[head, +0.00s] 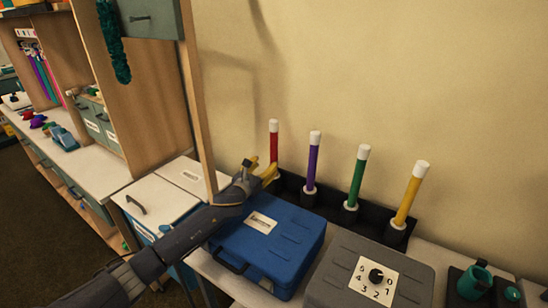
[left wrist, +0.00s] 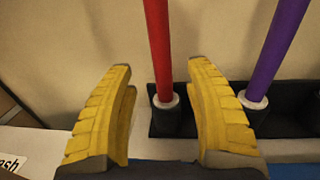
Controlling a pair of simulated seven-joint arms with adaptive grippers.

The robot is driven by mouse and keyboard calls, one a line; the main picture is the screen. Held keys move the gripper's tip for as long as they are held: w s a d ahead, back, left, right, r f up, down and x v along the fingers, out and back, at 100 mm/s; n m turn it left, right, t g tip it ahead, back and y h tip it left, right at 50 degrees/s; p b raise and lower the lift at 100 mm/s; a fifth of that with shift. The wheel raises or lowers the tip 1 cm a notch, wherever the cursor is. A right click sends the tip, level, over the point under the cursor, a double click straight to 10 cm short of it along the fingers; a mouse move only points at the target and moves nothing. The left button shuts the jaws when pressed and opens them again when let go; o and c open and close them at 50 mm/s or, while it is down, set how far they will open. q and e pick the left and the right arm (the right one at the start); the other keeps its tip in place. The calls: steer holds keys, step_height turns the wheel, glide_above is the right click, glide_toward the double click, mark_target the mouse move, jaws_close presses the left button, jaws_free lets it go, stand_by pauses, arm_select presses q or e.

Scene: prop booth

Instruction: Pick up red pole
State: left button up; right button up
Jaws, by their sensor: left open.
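The red pole (head: 273,141) has a white cap and stands upright at the left end of a black holder (head: 290,186) against the wall. In the left wrist view the red pole (left wrist: 159,50) rises from a white-ringed socket, between the two yellow fingers in the picture. My left gripper (head: 262,172) is open in front of the pole's lower part; its fingers (left wrist: 163,75) hold nothing. The fingers hide part of the pole's base in the head view. I cannot tell how much depth lies between fingertips and pole. My right gripper is not in view.
The purple pole (head: 314,160) stands close to the right of the red one, then the green pole (head: 357,178) and yellow pole (head: 411,194). A blue case (head: 285,245) lies below my left gripper. A grey box with a dial (head: 410,268) is beside it. A wooden post (head: 199,110) rises at left.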

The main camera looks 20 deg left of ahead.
mark_target(272, 157)
arm_select(q)
steer(key=shift+w+d, duration=0.3)
steer(key=shift+w, duration=0.95)
steer(key=shift+w+d, duration=0.25)
steer(key=shift+w, duration=1.05)
steer(key=shift+w+d, duration=0.3)
steer(key=shift+w, duration=0.95)
steer(key=shift+r, duration=0.1)
jaws_close()
